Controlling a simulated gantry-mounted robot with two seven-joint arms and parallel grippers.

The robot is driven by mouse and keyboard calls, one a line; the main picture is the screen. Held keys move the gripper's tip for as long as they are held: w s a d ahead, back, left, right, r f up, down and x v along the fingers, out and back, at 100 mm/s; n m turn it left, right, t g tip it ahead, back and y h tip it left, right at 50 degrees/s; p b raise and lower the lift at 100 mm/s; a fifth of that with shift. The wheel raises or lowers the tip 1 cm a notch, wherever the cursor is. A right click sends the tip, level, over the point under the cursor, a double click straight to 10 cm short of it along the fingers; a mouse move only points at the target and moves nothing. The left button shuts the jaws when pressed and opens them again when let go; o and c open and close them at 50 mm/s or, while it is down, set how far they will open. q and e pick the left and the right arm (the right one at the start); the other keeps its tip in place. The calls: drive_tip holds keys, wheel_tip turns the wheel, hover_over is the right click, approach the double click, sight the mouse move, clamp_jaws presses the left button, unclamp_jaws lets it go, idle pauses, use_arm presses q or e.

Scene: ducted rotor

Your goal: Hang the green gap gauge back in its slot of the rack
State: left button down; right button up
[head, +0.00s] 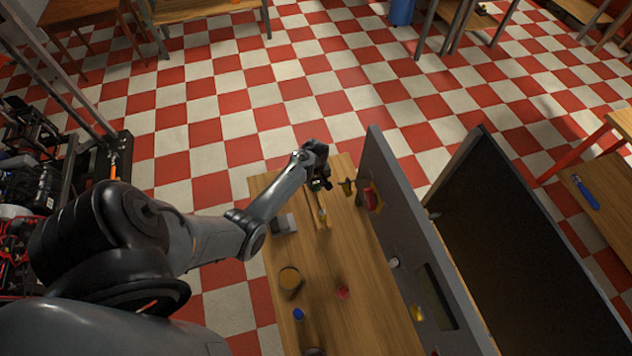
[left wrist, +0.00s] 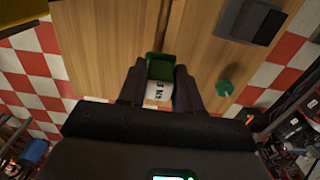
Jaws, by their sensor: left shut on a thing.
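The green gap gauge (left wrist: 160,68) shows in the left wrist view as a green block with a white, dark-lettered part below it. My left gripper (left wrist: 160,88) is shut on it, with one dark finger on each side. In the head view my left gripper (head: 320,182) is over the far end of the wooden table, and the gauge is mostly hidden by it. My right gripper is not in view.
A grey box (head: 284,224) sits left of the wooden piece and shows in the left wrist view (left wrist: 250,20). A grey upright panel (head: 400,235) borders the table's right side.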

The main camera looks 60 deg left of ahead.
use_arm(q)
drive_tip(key=shift+d, duration=0.1)
drive_tip(key=shift+f, duration=0.15)
drive_tip(key=shift+f+b, duration=1.95)
drive_tip(key=shift+f, duration=1.1)
drive_tip(key=shift+f, duration=0.35)
drive_tip(key=shift+f+b, duration=0.45)
drive_tip(key=shift+f, duration=0.1)
drive_tip(key=shift+f+b, duration=0.4)
drive_tip(key=shift+f, duration=0.15)
idle(0.4)
